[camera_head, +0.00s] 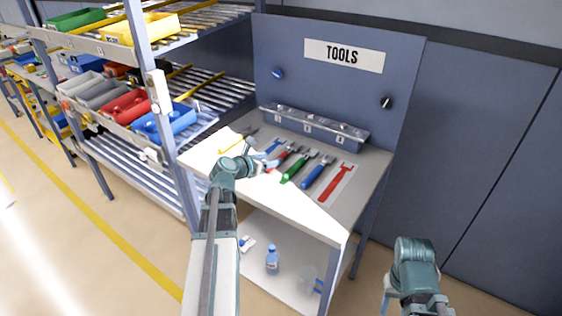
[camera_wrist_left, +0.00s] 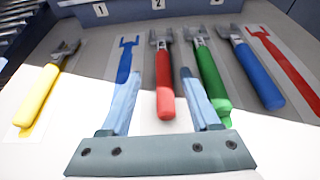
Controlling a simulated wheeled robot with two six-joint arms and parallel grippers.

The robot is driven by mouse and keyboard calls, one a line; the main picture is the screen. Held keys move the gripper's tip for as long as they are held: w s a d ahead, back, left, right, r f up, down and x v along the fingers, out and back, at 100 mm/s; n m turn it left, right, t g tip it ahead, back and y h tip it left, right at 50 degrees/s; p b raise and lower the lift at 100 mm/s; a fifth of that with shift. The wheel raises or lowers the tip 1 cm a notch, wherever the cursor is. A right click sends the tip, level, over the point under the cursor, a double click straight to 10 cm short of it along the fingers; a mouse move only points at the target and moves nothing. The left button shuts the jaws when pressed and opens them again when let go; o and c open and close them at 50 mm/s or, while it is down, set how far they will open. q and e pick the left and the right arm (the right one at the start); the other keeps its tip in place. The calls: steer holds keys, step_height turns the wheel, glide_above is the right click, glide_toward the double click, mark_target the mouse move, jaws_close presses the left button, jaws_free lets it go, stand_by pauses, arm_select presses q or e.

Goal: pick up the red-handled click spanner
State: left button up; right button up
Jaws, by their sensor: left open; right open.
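The red-handled click spanner (camera_wrist_left: 165,85) lies on the bench top with its handle toward me, in the middle of the left wrist view. In the head view it is partly hidden by my left gripper (camera_head: 267,159). My left gripper (camera_wrist_left: 160,85) is open and empty. Its two fingers point at the tools, and in the left wrist view the red handle shows between them, closer to the right finger. I cannot tell how high the fingers are above the bench. My right gripper (camera_head: 387,296) is low in front of the bench, partly in view, away from the tools.
A green-handled spanner (camera_wrist_left: 210,80) lies close right of the red one, then a blue-handled one (camera_wrist_left: 258,74). A yellow-handled one (camera_wrist_left: 38,98) lies left. Flat blue (camera_wrist_left: 126,60) and red (camera_wrist_left: 285,66) tool outlines are bare. A numbered rack (camera_head: 314,126) stands behind.

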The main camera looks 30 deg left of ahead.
mark_target(279, 157)
arm_select(q)
steer(key=shift+w, duration=0.1)
steer(key=b+x, duration=0.2)
steer(key=x, duration=0.3)
steer(key=shift+d+f, duration=0.2)
steer(key=shift+f, duration=0.1)
steer(key=shift+r, duration=0.1)
jaws_close()
